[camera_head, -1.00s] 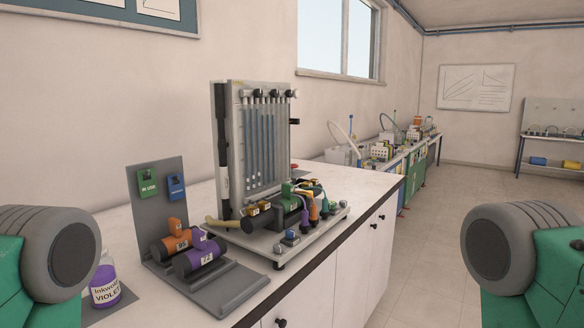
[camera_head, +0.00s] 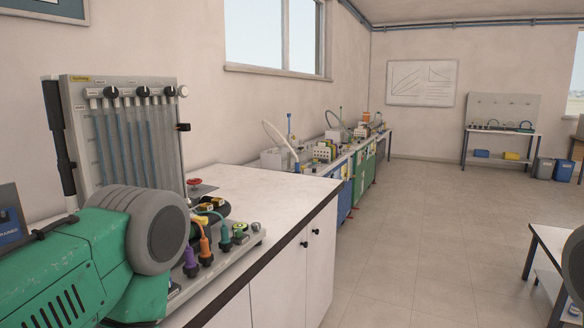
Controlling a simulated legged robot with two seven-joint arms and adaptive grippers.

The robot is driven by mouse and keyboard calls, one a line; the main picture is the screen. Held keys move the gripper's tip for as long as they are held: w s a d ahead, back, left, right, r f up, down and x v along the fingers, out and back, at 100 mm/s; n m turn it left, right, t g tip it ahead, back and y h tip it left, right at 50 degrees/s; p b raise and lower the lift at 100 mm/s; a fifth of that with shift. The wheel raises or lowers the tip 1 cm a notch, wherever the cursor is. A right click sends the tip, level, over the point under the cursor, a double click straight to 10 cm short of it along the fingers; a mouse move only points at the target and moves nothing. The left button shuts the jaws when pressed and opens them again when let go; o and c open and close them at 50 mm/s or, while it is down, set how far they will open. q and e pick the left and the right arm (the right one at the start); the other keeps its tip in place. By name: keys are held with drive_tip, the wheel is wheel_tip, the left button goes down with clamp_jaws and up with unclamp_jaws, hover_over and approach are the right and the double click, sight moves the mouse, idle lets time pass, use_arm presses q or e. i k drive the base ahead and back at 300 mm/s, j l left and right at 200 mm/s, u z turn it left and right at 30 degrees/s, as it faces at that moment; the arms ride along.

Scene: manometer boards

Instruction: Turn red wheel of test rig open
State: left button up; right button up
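A small red wheel (camera_head: 194,182) shows on the near white bench, just right of and behind the manometer board (camera_head: 130,120). It is small, partly hidden behind the hoses, and I cannot tell how far it is turned. The board stands upright with several tubes and black knobs along its top. Its base plate (camera_head: 240,243) carries orange, purple and green fittings. My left arm, green with a grey round joint, covers the lower left and hides part of the base. A grey part of my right arm shows at the right edge. Neither gripper is in view.
The white bench top (camera_head: 265,185) is clear right of the board. Farther benches (camera_head: 352,165) with equipment run along the left wall. Open floor (camera_head: 430,215) lies right of the benches. A low table (camera_head: 550,245) stands at the right.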

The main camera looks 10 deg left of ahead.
sight(192, 181)
drive_tip(key=i+l, duration=0.2)
drive_tip(key=i, duration=0.35)
drive_tip(key=i+l+z, duration=0.15)
drive_tip(key=i, duration=0.45)
drive_tip(key=i+l, duration=0.2)
drive_tip(key=i, duration=0.4)
drive_tip(key=i+l+u, duration=0.15)
drive_tip(key=i+u, duration=0.15)
drive_tip(key=u, duration=0.15)
drive_tip(key=i+l+u, duration=0.25)
drive_tip(key=u, duration=0.2)
drive_tip(key=i+l+u, duration=0.25)
drive_tip(key=u, duration=0.25)
drive_tip(key=i+l+u, duration=0.15)
drive_tip(key=l+u, duration=0.3)
